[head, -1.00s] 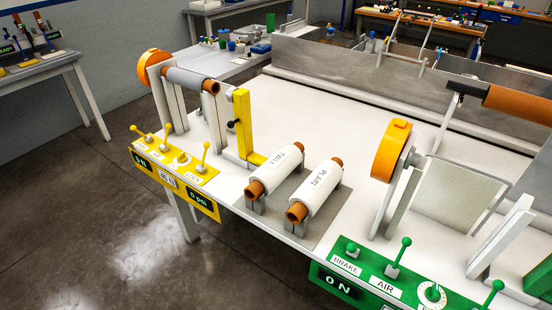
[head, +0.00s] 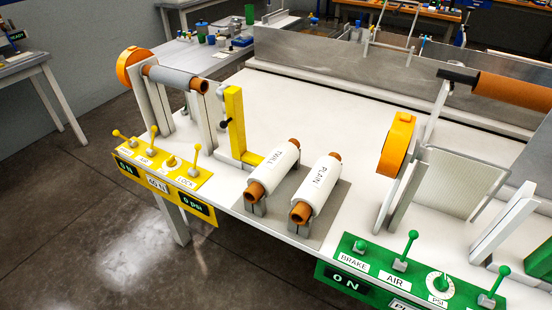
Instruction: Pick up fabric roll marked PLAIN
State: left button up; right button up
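The fabric roll marked PLAIN (head: 321,182) is white on an orange-brown core. It rests on a stand on a grey mat (head: 318,225), its near core end toward the table's front edge. The white roll marked TWILL (head: 276,168) lies just to its left on the same mat, roughly parallel and apart from it. Neither of my grippers shows in the head view.
A yellow control panel (head: 205,187) with levers is at the front left, below a stand holding a grey roll (head: 172,79). A green panel (head: 375,268) with levers and an orange disc (head: 396,145) stand to the right. White table surface (head: 315,110) behind the rolls is clear.

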aim_at(309, 199)
jog(key=k+j+z, duration=0.1)
jog(key=z, duration=0.4)
jog(key=k+j+z, duration=0.15)
jog(key=z, duration=0.3)
jog(key=k+j+z, duration=0.15)
jog(key=z, duration=0.35)
